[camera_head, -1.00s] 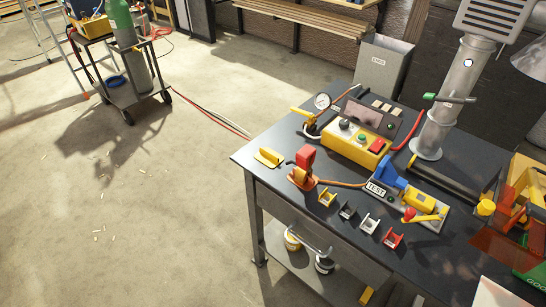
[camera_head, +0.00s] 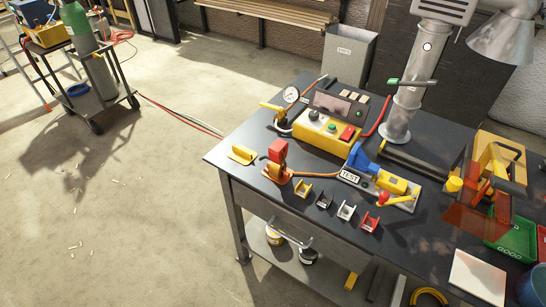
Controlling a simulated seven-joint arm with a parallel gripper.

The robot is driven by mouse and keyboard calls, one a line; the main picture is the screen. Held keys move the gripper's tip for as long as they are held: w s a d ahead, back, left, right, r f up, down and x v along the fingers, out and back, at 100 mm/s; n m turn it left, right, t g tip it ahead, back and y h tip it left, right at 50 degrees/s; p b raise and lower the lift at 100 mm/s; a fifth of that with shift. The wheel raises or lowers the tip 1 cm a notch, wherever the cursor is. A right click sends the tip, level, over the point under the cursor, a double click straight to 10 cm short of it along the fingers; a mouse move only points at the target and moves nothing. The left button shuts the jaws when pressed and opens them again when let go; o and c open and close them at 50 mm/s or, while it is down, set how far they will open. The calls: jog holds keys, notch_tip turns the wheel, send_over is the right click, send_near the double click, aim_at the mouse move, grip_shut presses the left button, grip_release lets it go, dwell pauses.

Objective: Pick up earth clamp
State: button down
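A red-topped, orange-bodied piece (camera_head: 277,160) stands near the left end of the dark workbench; it looks like the earth clamp, but its jaws are too small to make out. Nothing covers the piece from this side. My gripper is not in view, so its state and its place relative to the piece do not show.
A gas-bottle trolley (camera_head: 100,100) stands on the floor at left.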

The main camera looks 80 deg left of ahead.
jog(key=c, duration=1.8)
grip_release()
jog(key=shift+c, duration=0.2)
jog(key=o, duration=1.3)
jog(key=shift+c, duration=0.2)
